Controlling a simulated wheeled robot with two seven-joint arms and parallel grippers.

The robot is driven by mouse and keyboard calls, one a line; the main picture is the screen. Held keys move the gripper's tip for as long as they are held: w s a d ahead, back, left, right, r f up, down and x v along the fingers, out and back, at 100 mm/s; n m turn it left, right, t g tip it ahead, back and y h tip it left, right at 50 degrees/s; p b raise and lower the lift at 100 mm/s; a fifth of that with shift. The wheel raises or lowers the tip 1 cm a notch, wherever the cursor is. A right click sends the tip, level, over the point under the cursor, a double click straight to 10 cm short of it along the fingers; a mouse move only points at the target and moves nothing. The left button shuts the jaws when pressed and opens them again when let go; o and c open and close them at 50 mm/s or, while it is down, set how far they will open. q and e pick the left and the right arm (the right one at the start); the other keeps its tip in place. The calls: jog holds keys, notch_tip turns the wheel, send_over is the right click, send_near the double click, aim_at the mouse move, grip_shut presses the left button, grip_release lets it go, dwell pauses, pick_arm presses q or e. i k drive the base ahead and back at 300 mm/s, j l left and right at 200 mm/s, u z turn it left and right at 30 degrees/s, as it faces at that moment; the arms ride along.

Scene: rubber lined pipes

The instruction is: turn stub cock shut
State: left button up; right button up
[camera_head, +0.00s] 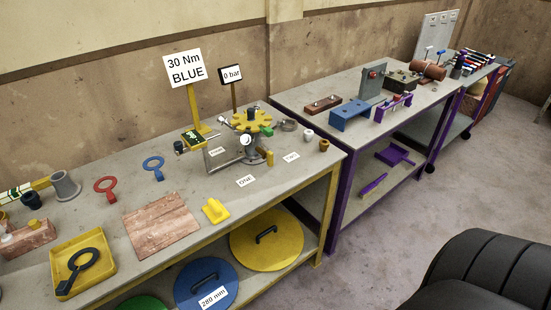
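A grey metal pipe assembly (238,156) sits on the near bench, towards its right end. A yellow lobed wheel or flange (252,120) is at its back, with a small green piece (266,131) beside it. A small yellow upright piece (270,158) stands at its right front. I cannot tell which of these small parts is the stub cock, or how its handle is turned. Neither of my grippers shows in the head view.
The near bench holds a "30 Nm BLUE" sign (185,67), a "0 bar" sign (231,75), a red ring tool (105,188), a blue ring tool (153,167), a brown board (161,226) and a yellow tray (104,277).

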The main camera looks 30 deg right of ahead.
aim_at(270, 156)
jog(key=j+z, duration=0.2)
jog(key=z, duration=0.3)
jog(key=j+z, duration=0.2)
jog(key=z, duration=0.25)
jog(key=k+j+z, duration=0.1)
jog(key=z, duration=0.4)
